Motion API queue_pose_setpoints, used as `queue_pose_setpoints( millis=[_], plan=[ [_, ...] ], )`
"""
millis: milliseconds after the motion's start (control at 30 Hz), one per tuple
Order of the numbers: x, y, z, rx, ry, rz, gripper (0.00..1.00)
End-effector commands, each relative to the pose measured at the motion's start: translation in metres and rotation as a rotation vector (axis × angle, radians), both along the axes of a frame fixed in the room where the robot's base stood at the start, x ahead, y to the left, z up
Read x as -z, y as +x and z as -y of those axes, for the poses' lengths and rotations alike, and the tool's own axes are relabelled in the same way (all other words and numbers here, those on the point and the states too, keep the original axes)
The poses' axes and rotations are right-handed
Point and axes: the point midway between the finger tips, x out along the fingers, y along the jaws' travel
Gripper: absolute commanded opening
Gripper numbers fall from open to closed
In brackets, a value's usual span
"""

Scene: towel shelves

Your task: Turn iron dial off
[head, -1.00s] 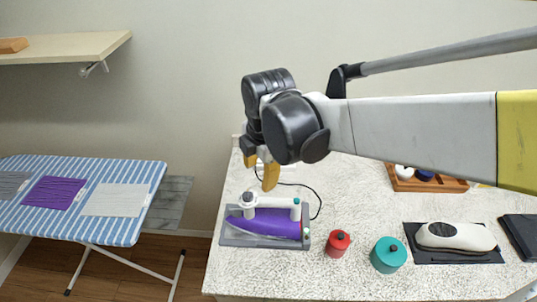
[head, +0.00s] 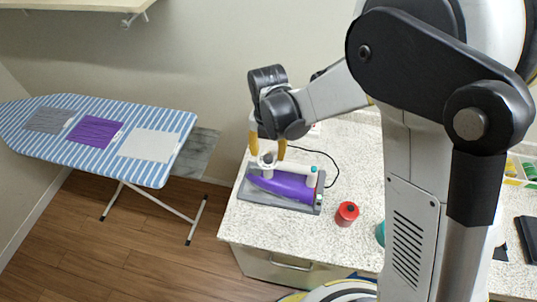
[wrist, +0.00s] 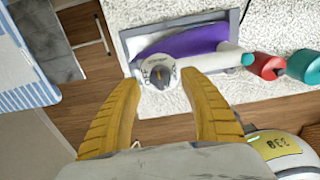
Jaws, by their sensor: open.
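The purple iron (head: 285,187) with a white handle lies on a grey rest on the counter; it also shows in the wrist view (wrist: 190,42). Its round dial (wrist: 159,72), white with a dark grey knob, sits at one end of the handle. In the head view the dial (head: 267,160) is just below my fingertips. My gripper (head: 267,151) is open, with two yellow fingers pointing down. In the wrist view my gripper (wrist: 161,77) has one fingertip on each side of the dial, with visible gaps. Whether the fingertips are at dial height I cannot tell.
A red canister (head: 347,214) stands right of the iron, and a teal one (head: 380,234) is partly hidden by my arm. A dark cord (head: 333,165) runs behind the iron. A striped ironing board (head: 60,140) with folded cloths stands at left.

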Motion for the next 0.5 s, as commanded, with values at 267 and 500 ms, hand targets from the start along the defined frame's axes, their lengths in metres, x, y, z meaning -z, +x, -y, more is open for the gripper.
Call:
queue_pose_setpoints(
  millis=[267, 500],
  plan=[
    [0.019, 0.000, 0.000, 0.001, 0.000, 0.000, 0.51],
    [0.019, 0.000, 0.000, 0.001, 0.000, 0.000, 0.43]
  ],
)
